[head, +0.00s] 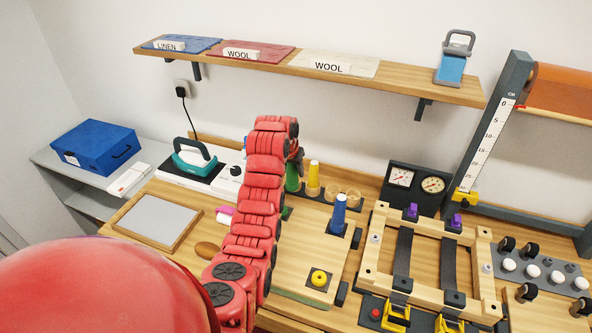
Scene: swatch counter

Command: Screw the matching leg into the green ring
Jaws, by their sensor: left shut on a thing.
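A green tapered leg (292,179) stands at the left end of a dark rack at the back of the counter. My left gripper (295,162) is at its top and shut on it. The leg looks upright; whether its foot is clear of the rack cannot be told. A bit of green (286,213), apparently the green ring, shows on the wooden board (308,245), mostly hidden behind my red arm. A blue leg (339,214) stands upright on a dark square of that board. A yellow ring (319,278) lies nearer the front. My right gripper is out of view.
A yellow leg (313,178) stands close right of the green one, beside pale rings (332,190). A wooden frame with dark straps (368,255) is to the right. An iron (195,155) and a grey pad (158,219) are left. A shelf (300,65) runs above.

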